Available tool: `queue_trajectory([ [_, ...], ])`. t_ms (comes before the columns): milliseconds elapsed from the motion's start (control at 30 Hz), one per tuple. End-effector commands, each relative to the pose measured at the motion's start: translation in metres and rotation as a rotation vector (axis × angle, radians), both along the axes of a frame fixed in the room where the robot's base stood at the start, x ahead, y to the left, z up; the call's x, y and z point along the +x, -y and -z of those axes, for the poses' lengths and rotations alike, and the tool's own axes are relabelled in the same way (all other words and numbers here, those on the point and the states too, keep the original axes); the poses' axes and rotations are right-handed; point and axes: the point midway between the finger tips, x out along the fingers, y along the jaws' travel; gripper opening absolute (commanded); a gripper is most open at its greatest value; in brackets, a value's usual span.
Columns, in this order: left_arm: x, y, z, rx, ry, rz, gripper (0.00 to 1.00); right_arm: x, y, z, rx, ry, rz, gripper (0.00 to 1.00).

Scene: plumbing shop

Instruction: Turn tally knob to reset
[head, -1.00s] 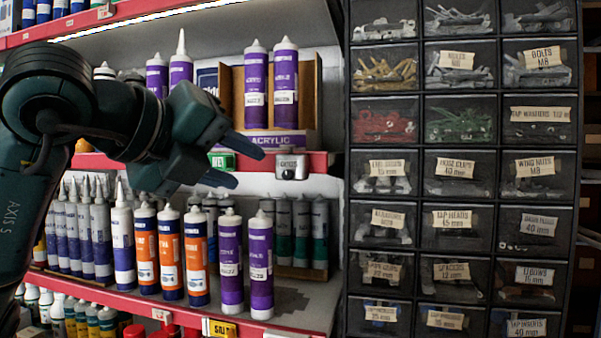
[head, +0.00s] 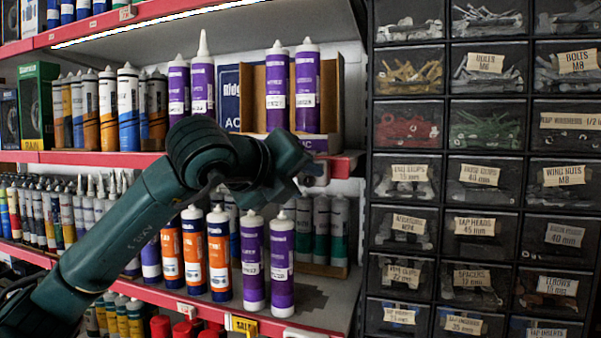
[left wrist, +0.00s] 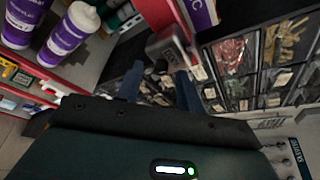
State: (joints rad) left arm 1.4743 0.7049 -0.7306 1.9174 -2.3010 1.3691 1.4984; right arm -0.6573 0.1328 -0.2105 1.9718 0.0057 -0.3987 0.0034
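The tally counter is a small grey box on the red shelf edge, mostly hidden behind my left gripper (head: 297,180) in the head view. In the left wrist view the tally counter (left wrist: 168,47) shows just beyond the fingertips, tilted in the picture. Its small dark knob (left wrist: 161,66) appears between the two fingertips of my left gripper (left wrist: 160,70). The fingers are spread, with visible gaps on both sides of the knob. I cannot tell how deep the knob sits between them. My right gripper is not in view.
Purple cartridges (head: 281,262) stand on the lower shelf (head: 325,300) just below my left gripper. More purple cartridges (head: 306,85) stand above it. A black drawer cabinet (head: 445,146) with labelled bins rises close on the right.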

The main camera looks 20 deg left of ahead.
Motion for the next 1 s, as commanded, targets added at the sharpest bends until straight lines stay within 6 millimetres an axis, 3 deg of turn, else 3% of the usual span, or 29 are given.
queue_trajectory([
  [300, 0.0025, 0.0009, 0.0015, 0.001, 0.0, 0.0, 0.37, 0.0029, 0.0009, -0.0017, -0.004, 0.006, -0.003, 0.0],
  [767, 0.0023, 0.0007, 0.0011, 0.0, 0.0, 0.0, 0.0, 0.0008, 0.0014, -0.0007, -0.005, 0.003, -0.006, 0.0],
  [1000, 0.0022, 0.0006, 0.0013, 0.007, 0.0, 0.0, 0.0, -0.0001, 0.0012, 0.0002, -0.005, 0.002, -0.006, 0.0],
])
